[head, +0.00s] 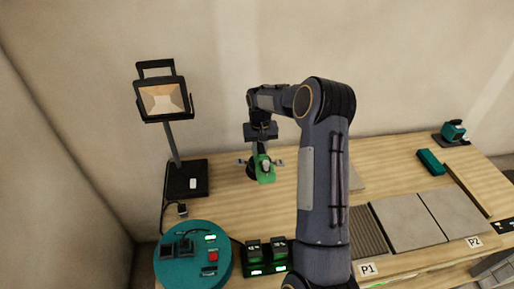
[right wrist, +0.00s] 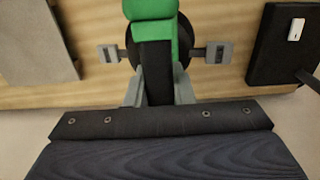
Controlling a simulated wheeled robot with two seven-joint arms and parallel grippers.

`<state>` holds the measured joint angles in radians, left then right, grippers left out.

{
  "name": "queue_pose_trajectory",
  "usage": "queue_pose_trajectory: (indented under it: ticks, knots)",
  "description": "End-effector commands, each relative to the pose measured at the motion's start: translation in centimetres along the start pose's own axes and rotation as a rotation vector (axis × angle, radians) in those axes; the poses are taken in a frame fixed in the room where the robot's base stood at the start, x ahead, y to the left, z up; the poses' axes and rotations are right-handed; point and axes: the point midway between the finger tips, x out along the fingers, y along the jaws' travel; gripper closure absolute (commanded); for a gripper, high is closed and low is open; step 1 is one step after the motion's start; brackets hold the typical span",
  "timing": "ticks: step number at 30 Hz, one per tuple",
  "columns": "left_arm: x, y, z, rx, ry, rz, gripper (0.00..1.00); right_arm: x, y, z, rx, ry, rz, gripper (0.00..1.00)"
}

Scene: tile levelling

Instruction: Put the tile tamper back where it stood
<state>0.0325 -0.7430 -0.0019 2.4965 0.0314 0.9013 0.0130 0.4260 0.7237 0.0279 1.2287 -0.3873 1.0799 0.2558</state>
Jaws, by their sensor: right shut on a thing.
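The tile tamper (head: 265,172), a green tool with a black grip and a dark round base, is at the back of the bench, left of centre. My right gripper (head: 261,150) is shut on it from above. In the right wrist view the tamper (right wrist: 153,52) sits between the grey fingers (right wrist: 158,88), with its dark disc partly hidden behind the grip. Small grey pieces stick out on both sides of the disc. I cannot tell whether the disc touches the bench. My left gripper is not in view.
A work lamp (head: 188,178) stands left of the tamper. A round teal case (head: 172,268) and a charger with green-lit packs (head: 262,270) are in front. Grey tiles (head: 408,222), a teal block (head: 431,162) and another teal tool (head: 453,130) are on the right. My arm hides the middle.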

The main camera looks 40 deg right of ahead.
Motion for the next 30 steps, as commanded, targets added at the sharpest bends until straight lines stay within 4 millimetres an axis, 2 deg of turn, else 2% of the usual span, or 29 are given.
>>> queue_pose_trajectory:
  ticks: [8, 24, 30]
  knots:
    - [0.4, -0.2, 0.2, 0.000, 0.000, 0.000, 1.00, 0.6, 0.5, -0.4, 0.011, 0.005, -0.002, 1.00]
    - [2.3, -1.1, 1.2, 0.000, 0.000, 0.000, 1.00, 4.6, 0.5, -0.4, 0.009, 0.005, -0.001, 1.00]
    - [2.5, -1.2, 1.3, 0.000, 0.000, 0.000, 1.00, 5.2, 0.4, -0.4, 0.009, 0.006, -0.002, 1.00]
